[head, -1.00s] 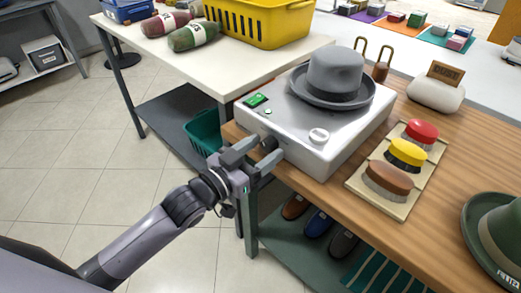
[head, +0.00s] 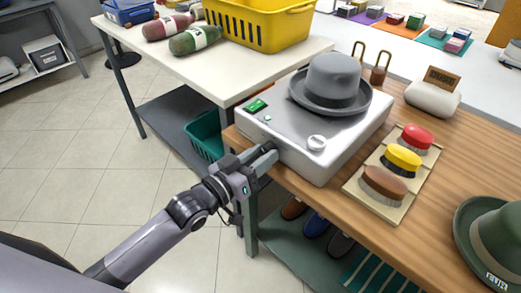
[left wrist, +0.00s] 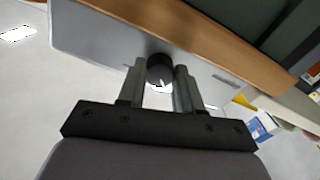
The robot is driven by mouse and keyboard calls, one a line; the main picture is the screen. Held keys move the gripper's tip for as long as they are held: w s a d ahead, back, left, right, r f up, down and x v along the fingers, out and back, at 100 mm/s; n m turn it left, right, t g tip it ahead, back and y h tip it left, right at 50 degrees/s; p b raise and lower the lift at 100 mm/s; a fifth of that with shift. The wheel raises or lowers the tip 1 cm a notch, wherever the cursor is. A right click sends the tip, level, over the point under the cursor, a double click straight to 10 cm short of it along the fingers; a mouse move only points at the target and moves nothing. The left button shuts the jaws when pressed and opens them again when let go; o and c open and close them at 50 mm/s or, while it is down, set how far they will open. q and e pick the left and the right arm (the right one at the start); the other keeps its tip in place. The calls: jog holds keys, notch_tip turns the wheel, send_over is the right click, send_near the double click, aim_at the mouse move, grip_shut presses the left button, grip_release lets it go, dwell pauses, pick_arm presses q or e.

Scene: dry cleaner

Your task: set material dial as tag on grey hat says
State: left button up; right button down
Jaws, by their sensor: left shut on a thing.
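The grey hat (head: 333,82) sits on top of a silver-white machine (head: 325,165) on the wooden counter. No tag on it can be made out. A dark round knob is on the machine's side face; in the left wrist view the knob (left wrist: 160,70) lies between my two fingers. My left gripper (head: 270,153) is shut on this knob, which it mostly hides in the head view. I cannot tell which one is the material dial. My right gripper is not in view.
A board with red, yellow and brown brushes (head: 403,158) lies right of the machine. A green hat (head: 494,240) is at the right edge. A white table with a yellow basket (head: 262,25) stands behind. Shoes (head: 316,222) are on the shelf below.

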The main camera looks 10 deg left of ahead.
pick_arm(q)
jog(key=n+p, duration=0.1)
jog(key=n, duration=0.2)
jog(key=shift+p, duration=0.3)
dwell(0.4)
jog(key=o, duration=1)
jog(key=shift+o, duration=0.2)
